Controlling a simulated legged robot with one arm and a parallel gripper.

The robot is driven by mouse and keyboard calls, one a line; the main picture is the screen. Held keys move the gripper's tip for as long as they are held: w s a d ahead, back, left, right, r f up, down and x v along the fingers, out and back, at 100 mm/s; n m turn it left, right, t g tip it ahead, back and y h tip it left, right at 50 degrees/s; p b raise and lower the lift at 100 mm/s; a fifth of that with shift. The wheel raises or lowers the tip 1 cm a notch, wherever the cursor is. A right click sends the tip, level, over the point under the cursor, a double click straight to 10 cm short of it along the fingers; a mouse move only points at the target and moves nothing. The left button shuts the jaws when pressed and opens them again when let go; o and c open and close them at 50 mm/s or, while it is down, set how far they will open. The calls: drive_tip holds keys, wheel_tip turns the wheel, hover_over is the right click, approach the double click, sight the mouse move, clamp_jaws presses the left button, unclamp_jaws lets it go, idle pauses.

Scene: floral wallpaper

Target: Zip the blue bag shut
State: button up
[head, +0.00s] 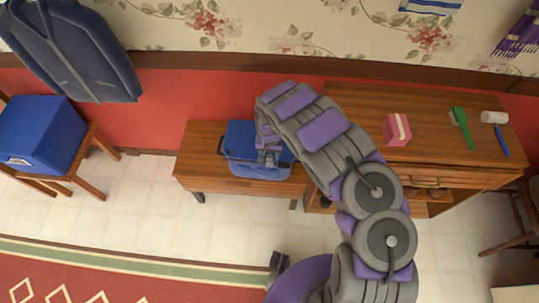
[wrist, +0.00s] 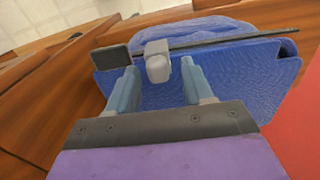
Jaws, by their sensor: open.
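The blue bag (head: 240,140) sits on a low wooden bench, partly hidden behind my gripper (head: 268,158). In the wrist view the blue bag (wrist: 235,75) fills the middle, with a dark zipper strip (wrist: 225,42) running across it. A dark tab (wrist: 110,58) is at the strip's left end. A light grey zipper pull (wrist: 157,62) stands on the strip, nearer its left end. My gripper (wrist: 159,75) is open, with one finger on each side of the pull. I cannot tell whether the fingers touch it.
The low bench (head: 193,165) has bare wood left of the bag. A taller wooden desk (head: 360,105) on the right holds a pink box (head: 397,129), a green brush (head: 461,128) and a roller (head: 494,118). A chair with a blue box (head: 40,132) stands left. Red wall is close behind.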

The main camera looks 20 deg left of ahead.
drive_tip(key=shift+d, duration=0.1)
drive_tip(key=shift+c, duration=0.2)
drive_tip(key=shift+f, duration=0.1)
drive_tip(key=c, duration=0.9)
drive_tip(key=shift+w+d+p, duration=0.1)
drive_tip(key=shift+d+p, duration=0.7)
drive_tip(key=shift+p, duration=0.05)
clamp_jaws()
unclamp_jaws()
drive_tip(key=shift+w+d, duration=0.1)
drive_tip(key=shift+d, duration=0.15)
drive_tip(key=o, duration=0.9)
drive_tip(key=shift+o, duration=0.2)
